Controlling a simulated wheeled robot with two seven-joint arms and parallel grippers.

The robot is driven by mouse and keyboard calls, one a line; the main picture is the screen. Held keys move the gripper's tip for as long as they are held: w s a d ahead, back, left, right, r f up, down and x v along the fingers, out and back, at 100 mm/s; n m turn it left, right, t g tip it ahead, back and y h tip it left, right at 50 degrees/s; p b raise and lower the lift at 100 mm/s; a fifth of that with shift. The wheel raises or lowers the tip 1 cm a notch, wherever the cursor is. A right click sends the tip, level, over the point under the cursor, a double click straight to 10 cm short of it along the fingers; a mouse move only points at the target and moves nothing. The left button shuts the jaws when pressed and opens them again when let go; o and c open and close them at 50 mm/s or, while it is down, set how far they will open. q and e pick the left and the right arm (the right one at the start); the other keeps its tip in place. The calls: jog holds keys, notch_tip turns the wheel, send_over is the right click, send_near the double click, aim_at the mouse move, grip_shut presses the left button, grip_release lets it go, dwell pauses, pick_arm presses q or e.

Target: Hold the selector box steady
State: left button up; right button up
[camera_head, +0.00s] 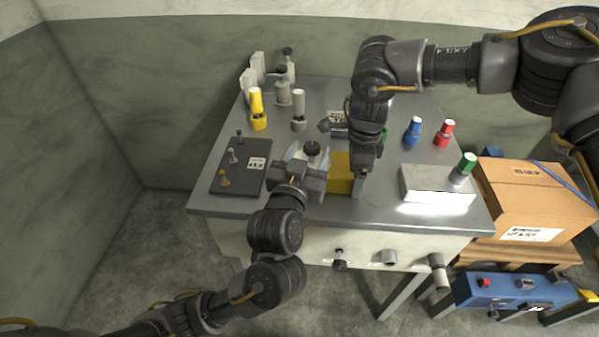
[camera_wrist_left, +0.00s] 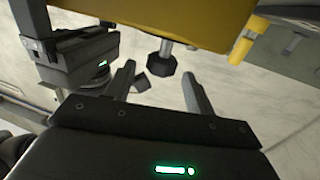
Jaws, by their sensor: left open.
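The selector box appears to be the yellow box (camera_head: 341,172) on the grey table, partly hidden by both grippers. In the left wrist view the yellow box (camera_wrist_left: 175,18) fills the top, and a dark knob (camera_wrist_left: 161,63) on a short metal shaft sticks out from it. My left gripper (camera_head: 307,163) is at the box's left side. In its wrist view the left gripper (camera_wrist_left: 158,70) is open, with the knob between or just beyond its fingertips. My right gripper (camera_head: 361,180) reaches down at the box's right end; its jaw gap is hidden.
A dark board with small pegs (camera_head: 238,168) lies left of the left gripper. A white block (camera_head: 437,185) lies on the right. Yellow (camera_head: 257,110), blue (camera_head: 413,131) and red (camera_head: 444,133) handled pieces stand behind. A cardboard box (camera_head: 535,200) stands right of the table.

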pick_arm(q)
jog(key=v, duration=0.9)
pick_arm(e)
jog(key=o, duration=1.2)
jog(key=shift+r, duration=0.15)
